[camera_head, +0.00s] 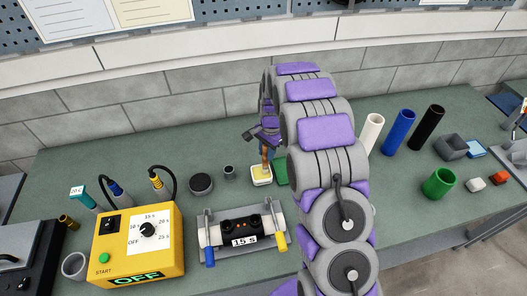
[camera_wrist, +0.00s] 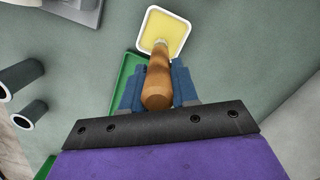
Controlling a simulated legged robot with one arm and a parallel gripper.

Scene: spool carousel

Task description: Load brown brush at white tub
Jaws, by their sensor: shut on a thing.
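My gripper (camera_head: 263,137) is shut on the brown brush (camera_head: 265,158) beyond my arm. In the wrist view the blue-grey fingers of my gripper (camera_wrist: 158,88) close on both sides of the brush's wooden handle (camera_wrist: 158,85). The brush points down, its lower end at the white tub (camera_head: 261,182). The tub also shows in the wrist view (camera_wrist: 186,40), square with a white rim and yellow contents. The handle hides the bristles, so I cannot tell whether they touch the contents.
A green tray (camera_wrist: 130,80) lies beside the tub, partly behind my arm. A dark round puck (camera_head: 201,183) and a small grey cup (camera_head: 230,172) stand left of it. A yellow timer box (camera_head: 138,243) and a grey fixture (camera_head: 242,236) are nearer. White, blue (camera_head: 398,132) and black tubes stand right.

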